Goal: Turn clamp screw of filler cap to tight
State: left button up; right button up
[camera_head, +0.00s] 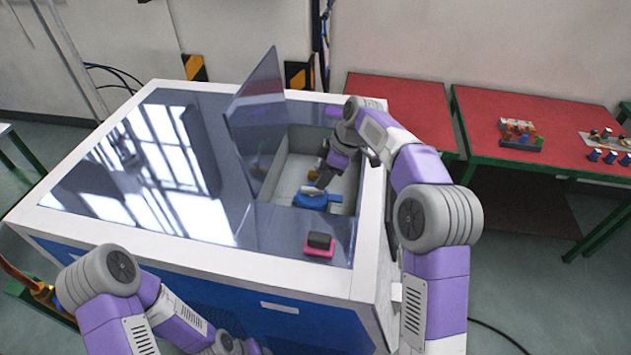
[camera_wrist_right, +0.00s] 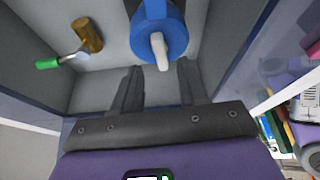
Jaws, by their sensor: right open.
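The blue filler cap (camera_head: 310,202) sits in the open recess in the top of the generator. In the right wrist view the filler cap (camera_wrist_right: 172,33) is a blue round body, with the pale, rod-like clamp screw (camera_wrist_right: 160,52) sticking out from its middle. My right gripper (camera_head: 322,184) reaches down into the recess, just above and behind the cap. In the right wrist view my right gripper (camera_wrist_right: 158,75) is open, its two fingers spread on either side below the screw, with nothing between them. My left arm shows at the bottom left, but its gripper is out of the picture.
A dark lid (camera_head: 258,110) stands raised at the recess's left. A brass fitting (camera_wrist_right: 87,35) with a green-tipped lever (camera_wrist_right: 48,63) is left of the cap. A pink-based black block (camera_head: 320,242) sits on the generator top (camera_head: 130,165), which is otherwise largely clear. Red tables (camera_head: 405,105) stand behind right.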

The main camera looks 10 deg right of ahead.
aim_at(312, 191)
jog(key=x, duration=0.4)
jog(key=shift+s, duration=0.15)
jog(key=shift+a+f, duration=0.15)
jog(key=shift+f, duration=0.2)
jog(key=shift+w, duration=0.2)
grip_shut()
